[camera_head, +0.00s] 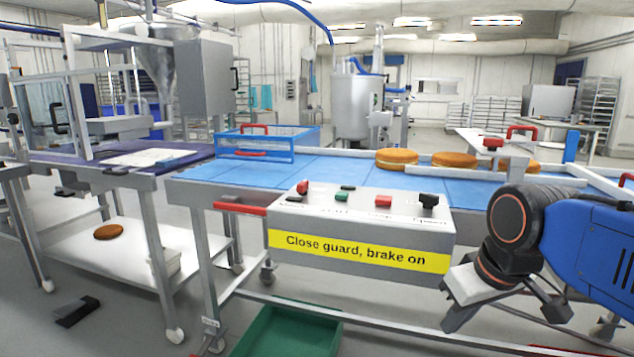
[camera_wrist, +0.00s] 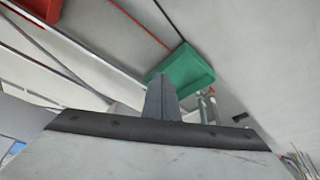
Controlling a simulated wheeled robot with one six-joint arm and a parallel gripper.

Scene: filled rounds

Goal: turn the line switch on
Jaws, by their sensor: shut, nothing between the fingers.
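The grey control box (camera_head: 357,239) stands at the front edge of the blue conveyor, with a yellow "Close guard, brake on" label (camera_head: 357,252) on its front. On its top are a red-tipped lever (camera_head: 303,187) at the left, a green button (camera_head: 341,195), a red button (camera_head: 383,201) and a black knob (camera_head: 428,201) at the right. The small lettering is too blurred to tell which is the line switch. My gripper (camera_head: 452,324) is right of and below the box, apart from it. In the wrist view its fingers (camera_wrist: 160,82) are shut, empty, and no switch shows.
A blue guard frame (camera_head: 252,147) with a red handle stands on the conveyor (camera_head: 335,171). Brown-topped rounds (camera_head: 397,158) lie on the conveyor at the right. A green crate (camera_head: 290,331) sits on the floor below the box. A red bar (camera_head: 240,208) projects left of the box.

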